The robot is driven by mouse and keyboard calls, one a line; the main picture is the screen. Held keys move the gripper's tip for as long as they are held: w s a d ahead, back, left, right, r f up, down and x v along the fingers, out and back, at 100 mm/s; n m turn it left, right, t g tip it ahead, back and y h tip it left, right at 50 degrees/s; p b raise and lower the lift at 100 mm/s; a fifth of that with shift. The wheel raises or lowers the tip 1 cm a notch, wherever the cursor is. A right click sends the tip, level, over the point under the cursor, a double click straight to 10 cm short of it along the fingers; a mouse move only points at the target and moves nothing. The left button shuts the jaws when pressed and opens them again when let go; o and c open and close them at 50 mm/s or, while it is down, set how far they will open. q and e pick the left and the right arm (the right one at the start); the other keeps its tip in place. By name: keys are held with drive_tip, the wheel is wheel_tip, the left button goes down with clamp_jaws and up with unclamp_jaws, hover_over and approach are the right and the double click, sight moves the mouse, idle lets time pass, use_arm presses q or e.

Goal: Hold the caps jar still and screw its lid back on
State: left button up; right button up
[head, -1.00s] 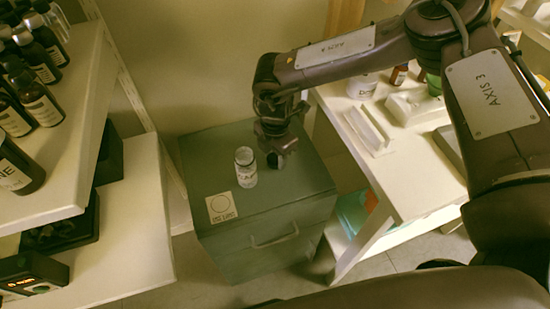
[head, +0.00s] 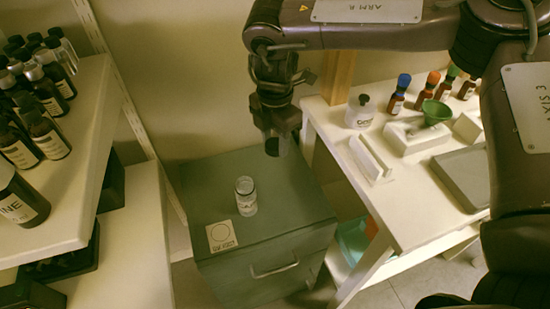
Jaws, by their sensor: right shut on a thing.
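The caps jar (head: 246,197), small and clear with a white label, stands upright on the grey-green cabinet (head: 285,205). Its top shows no lid. My right gripper (head: 272,138) is above the cabinet top, behind and to the right of the jar. It is shut on a small dark thing, which looks like the lid (head: 272,148), and holds it off the surface. The gripper partly hides it. My left gripper is not in view.
A card with a printed circle (head: 221,236) lies at the cabinet's front left. At left, shelves hold several dark bottles (head: 45,135). At right, a white table (head: 415,200) holds a white bottle (head: 360,112), several dropper bottles and a green funnel (head: 437,112).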

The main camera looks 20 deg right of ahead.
sight(275, 144)
wheel_tip(275, 144, up, 3)
drive_tip(key=shift+r, duration=0.15)
